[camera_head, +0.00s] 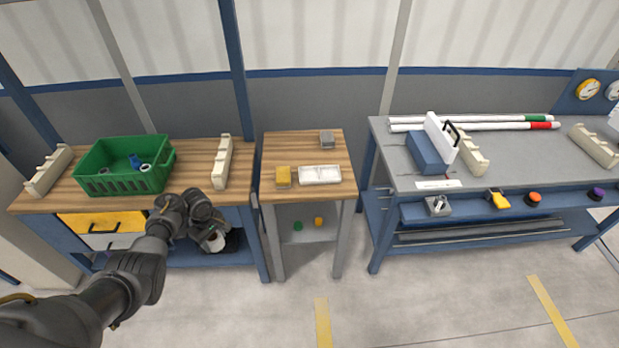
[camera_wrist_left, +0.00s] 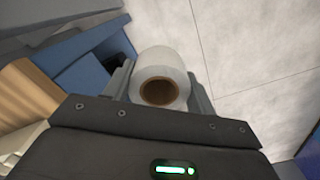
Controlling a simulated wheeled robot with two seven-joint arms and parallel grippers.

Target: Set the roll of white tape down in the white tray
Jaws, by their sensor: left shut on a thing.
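The roll of white tape (camera_wrist_left: 160,66) is between the fingers of my left gripper (camera_wrist_left: 160,85) in the left wrist view, with its brown core facing the camera. In the head view my left gripper (camera_head: 212,238) is in front of the left workbench, low and left of the small table, shut on the roll. The white tray (camera_head: 320,174) lies on the small wooden table in the middle, to the right of and beyond the gripper. It looks empty. My right gripper is not in view.
A green crate (camera_head: 123,183) stands on the left bench (camera_head: 60,197). The right bench (camera_head: 390,150) holds pipes and a blue-white fixture.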

